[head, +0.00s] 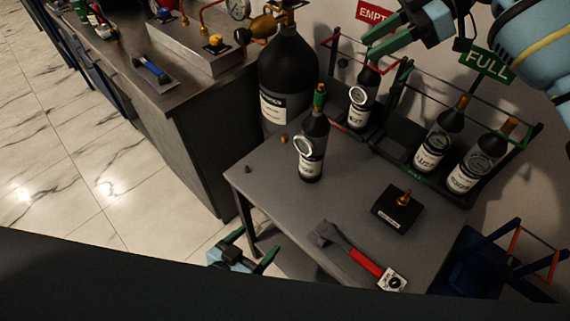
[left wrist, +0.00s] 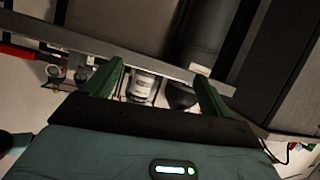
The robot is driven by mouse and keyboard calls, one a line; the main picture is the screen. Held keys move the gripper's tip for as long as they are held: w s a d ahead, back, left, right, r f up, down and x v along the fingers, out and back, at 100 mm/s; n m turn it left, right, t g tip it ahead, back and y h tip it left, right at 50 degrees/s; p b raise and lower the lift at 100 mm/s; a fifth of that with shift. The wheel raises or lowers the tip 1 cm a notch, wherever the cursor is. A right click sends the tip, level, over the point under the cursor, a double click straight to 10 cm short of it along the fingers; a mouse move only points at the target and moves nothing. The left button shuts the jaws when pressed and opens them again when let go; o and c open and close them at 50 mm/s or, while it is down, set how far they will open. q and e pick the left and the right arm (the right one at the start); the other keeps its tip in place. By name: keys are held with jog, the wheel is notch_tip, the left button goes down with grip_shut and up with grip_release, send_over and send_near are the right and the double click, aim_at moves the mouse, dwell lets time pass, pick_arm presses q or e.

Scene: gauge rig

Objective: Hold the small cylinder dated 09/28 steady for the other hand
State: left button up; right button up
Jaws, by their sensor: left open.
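Several small black cylinders with white labels are in view; their dates are too small to read, so I cannot tell which is 09/28. One cylinder (head: 313,145) stands upright on the grey table (head: 262,178), with a green-topped neck and a round gauge. Another cylinder (head: 361,103) stands in the rack under the EMPTY sign. Two cylinders (head: 434,141) (head: 480,161) stand in the FULL rack. My left gripper (head: 246,249) is open and empty at the table's near left, apart from every cylinder. My right gripper (head: 370,46) looks open above the EMPTY rack's cylinder; contact is unclear.
A red-handled tool (head: 362,262) and a dark block with a brass fitting (head: 398,209) lie on the table. A large black cylinder (head: 287,75) stands behind it, beside a workbench (head: 185,95). In the left wrist view, a bar (left wrist: 80,40) crosses beyond my fingers (left wrist: 158,92).

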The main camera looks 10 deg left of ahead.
aim_at(307, 148)
pick_arm(q)
jog(key=w+d+r+m+t+h, duration=0.1)
jog(key=w+d+r+m+h, duration=0.15)
jog(key=w+r, duration=0.45)
jog(key=w+d+r+m+t+h, duration=0.1)
jog(key=w+d+r+h, duration=0.15)
jog(key=w+r, duration=0.45)
jog(key=shift+y, duration=0.3)
jog(key=shift+d+x, duration=0.2)
jog(key=shift+x, duration=3.8)
jog(key=shift+s+f, duration=0.1)
jog(key=shift+s, duration=0.05)
jog(key=c, duration=1.6)
jog(key=o, duration=0.9)
jog(key=shift+c, duration=0.2)
jog(key=c, duration=0.5)
